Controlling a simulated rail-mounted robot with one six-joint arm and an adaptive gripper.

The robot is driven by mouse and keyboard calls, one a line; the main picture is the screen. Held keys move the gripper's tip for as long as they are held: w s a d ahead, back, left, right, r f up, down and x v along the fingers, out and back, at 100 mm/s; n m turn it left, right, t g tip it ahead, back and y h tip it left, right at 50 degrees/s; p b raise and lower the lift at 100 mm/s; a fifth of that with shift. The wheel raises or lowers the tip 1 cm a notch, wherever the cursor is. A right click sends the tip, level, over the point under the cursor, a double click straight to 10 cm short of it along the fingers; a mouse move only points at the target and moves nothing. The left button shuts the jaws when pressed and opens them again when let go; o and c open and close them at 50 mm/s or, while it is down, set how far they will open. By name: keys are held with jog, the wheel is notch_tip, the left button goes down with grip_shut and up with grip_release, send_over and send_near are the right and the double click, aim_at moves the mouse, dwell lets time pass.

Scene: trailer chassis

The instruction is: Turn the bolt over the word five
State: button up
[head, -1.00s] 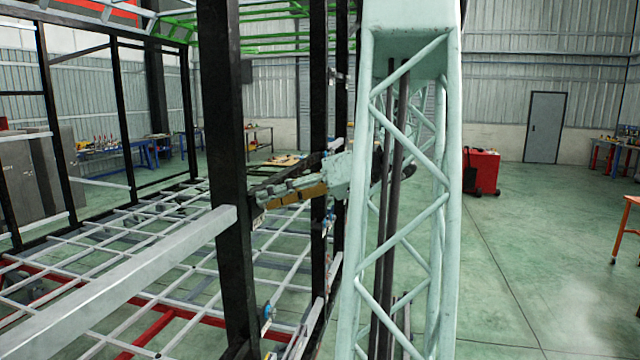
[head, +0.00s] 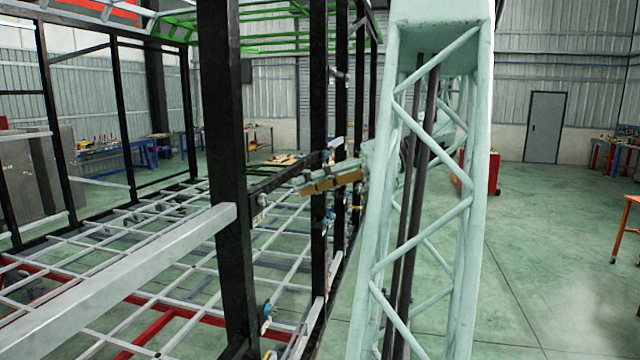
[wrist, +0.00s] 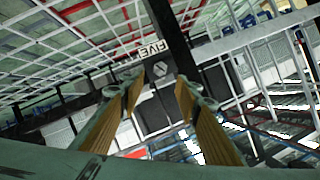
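In the wrist view, a grey bolt (wrist: 160,69) sits on a dark frame member, seen between and beyond my fingers. The word FIVE (wrist: 153,50) is on a white label close to it, upside down in this view. My gripper (wrist: 160,84) is open, with two yellow-brown finger pads apart and nothing between them. It looks clear of the bolt, though the exact distance is hard to tell. In the head view my gripper (head: 304,187) points left toward a black crossbar, just right of the near black post. A small pale mark on that bar is too small to read.
Black upright posts (head: 226,170) and a white beam (head: 130,280) stand close on the left. A white grid floor (head: 130,235) lies behind them. A red cabinet (head: 494,172) is partly hidden by my arm. Open green floor lies to the right.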

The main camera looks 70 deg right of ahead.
jog(key=shift+v, duration=1.7)
